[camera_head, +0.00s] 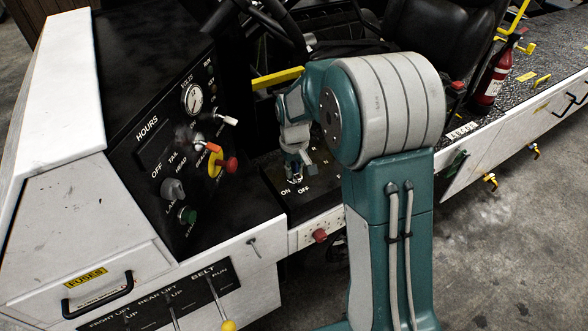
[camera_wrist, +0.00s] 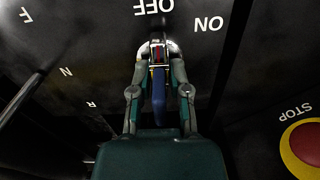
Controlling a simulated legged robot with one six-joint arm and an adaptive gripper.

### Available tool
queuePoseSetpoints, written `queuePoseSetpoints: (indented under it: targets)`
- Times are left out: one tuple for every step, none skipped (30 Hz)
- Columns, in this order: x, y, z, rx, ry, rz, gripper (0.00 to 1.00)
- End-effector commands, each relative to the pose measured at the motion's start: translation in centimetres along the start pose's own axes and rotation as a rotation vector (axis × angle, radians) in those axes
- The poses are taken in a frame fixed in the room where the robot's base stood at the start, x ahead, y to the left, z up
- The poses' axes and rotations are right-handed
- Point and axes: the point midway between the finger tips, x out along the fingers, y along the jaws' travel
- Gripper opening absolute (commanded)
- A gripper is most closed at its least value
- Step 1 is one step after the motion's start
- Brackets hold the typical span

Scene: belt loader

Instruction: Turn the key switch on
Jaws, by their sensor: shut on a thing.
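The key switch sits on the black panel among the white ON and OFF letters. Its blue key (camera_wrist: 158,88) shows in the wrist view between my fingers, lined up below the OFF letters. ON is to the right of OFF there. My gripper (camera_wrist: 158,52) is shut on the key, with a finger on each side of it. In the head view my gripper (camera_head: 297,170) reaches down to the small panel, just above the ON and OFF letters. The key is mostly hidden there by my fingers.
A red stop button with a yellow ring (camera_wrist: 304,146) is at the lower right of the wrist view. A black control panel (camera_head: 150,155) with knobs and a gauge stands left of my gripper. A yellow bar (camera_head: 277,78) and black seat (camera_head: 440,35) are behind.

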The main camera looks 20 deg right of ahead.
Motion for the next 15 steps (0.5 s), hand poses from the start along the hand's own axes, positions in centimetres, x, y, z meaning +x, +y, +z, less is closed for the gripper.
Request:
queuePoseSetpoints:
  targets:
    - [0.12,-0.04,0.03,0.014,-0.002,-0.001,0.00]
    - [0.12,-0.04,0.04,0.025,-0.002,-0.001,0.00]
    - [0.12,-0.04,0.04,0.041,-0.002,-0.001,0.00]
    - [0.13,-0.04,0.04,0.053,-0.002,-0.001,0.00]
    - [0.13,-0.04,0.04,0.067,-0.002,-0.001,0.00]
    - [0.13,-0.04,0.04,0.085,-0.002,-0.001,0.00]
    - [0.14,-0.05,0.04,0.100,-0.002,-0.001,0.00]
    - [0.14,-0.05,0.05,0.114,-0.002,-0.001,0.00]
    - [0.14,-0.05,0.05,0.135,-0.002,-0.001,0.00]
    - [0.15,-0.05,0.05,0.150,-0.002,-0.001,0.00]
    - [0.15,-0.05,0.05,0.165,-0.002,-0.001,0.00]
    - [0.15,-0.05,0.05,0.185,-0.002,-0.001,0.00]
    - [0.15,-0.05,0.06,0.200,-0.003,-0.001,0.00]
    - [0.16,-0.06,0.06,0.215,-0.003,-0.001,0.00]
    - [0.16,-0.06,0.06,0.235,-0.003,-0.001,0.00]
